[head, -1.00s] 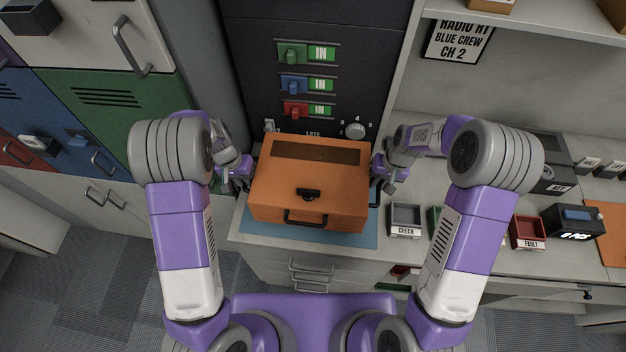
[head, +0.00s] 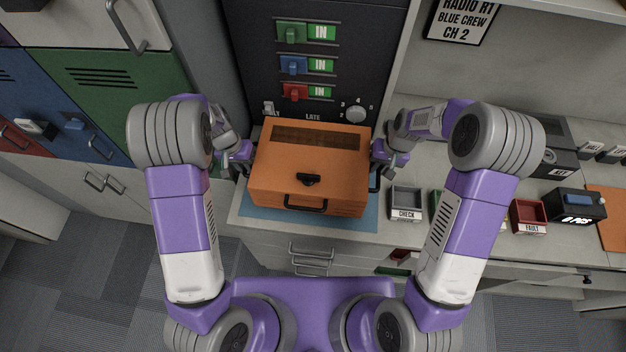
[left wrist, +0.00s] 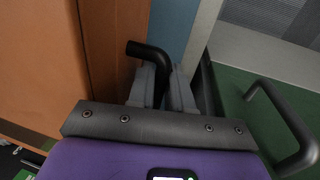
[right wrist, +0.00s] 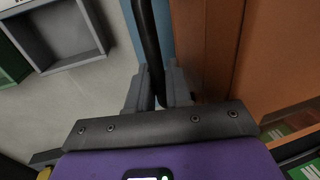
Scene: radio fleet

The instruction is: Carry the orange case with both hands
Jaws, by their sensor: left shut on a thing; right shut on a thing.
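The orange case (head: 310,176) is between my two grippers, over the blue mat (head: 345,219) on the counter. It has a dark window on top and a black latch and handle at the front. It looks level; I cannot tell whether it clears the mat. My left gripper (head: 243,160) is shut on the black handle on the case's left side, seen in the left wrist view (left wrist: 150,52). My right gripper (head: 378,160) is shut on the black handle on its right side, seen in the right wrist view (right wrist: 150,50).
A dark panel (head: 335,20) with green, blue and red switches and a knob (head: 355,114) stands behind the case. Small trays, including a CHECK tray (head: 406,203) and a red FAULT tray (head: 528,216), sit to the right. Lockers (head: 115,105) stand at the left.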

